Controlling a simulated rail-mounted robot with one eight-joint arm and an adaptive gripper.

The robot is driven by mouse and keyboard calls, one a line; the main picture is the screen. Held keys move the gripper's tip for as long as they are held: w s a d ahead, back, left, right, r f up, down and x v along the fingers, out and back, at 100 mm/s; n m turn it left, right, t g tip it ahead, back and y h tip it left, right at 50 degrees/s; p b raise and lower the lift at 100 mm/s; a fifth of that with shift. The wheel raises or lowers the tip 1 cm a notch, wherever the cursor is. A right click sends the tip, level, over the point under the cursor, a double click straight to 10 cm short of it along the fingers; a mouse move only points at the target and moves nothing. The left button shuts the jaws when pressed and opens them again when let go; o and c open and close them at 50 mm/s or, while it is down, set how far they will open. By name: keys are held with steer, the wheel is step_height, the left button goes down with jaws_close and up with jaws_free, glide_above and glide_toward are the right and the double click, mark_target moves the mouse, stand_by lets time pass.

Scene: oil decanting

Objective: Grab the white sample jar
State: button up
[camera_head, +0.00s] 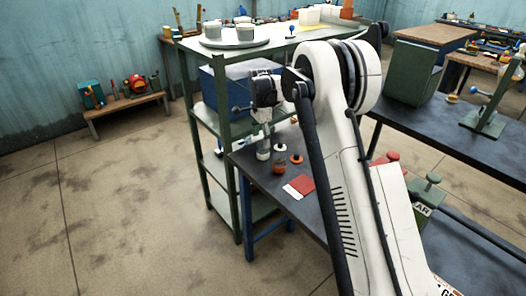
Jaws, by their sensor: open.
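A small whitish jar (263,154) stands near the left end of the dark workbench; I take it for the white sample jar. My gripper (263,137) points down right above it, with the fingers open and small in the picture. The fingertips overlap the jar's upper part in view. I cannot tell whether they touch it or are around it. Two pale cups (212,31) stand on a round tray (234,44) on top of the green shelf.
Several small orange and dark pieces (278,168) stand close to the right of the jar. A red and white card (305,183) lies in front. The green shelf (186,85) and a blue box (212,92) stand close to my gripper. My arm hides the bench's middle.

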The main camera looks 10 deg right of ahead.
mark_target(263, 150)
steer(key=shift+d+f+p, duration=0.15)
steer(key=shift+f+p, duration=0.05)
steer(key=shift+f, duration=1.1)
steer(key=shift+d+f+p, duration=0.15)
steer(key=shift+f, duration=1.15)
steer(key=shift+c, duration=0.5)
steer(key=c, duration=1.2)
steer(key=shift+r, duration=0.1)
steer(key=shift+c, duration=0.2)
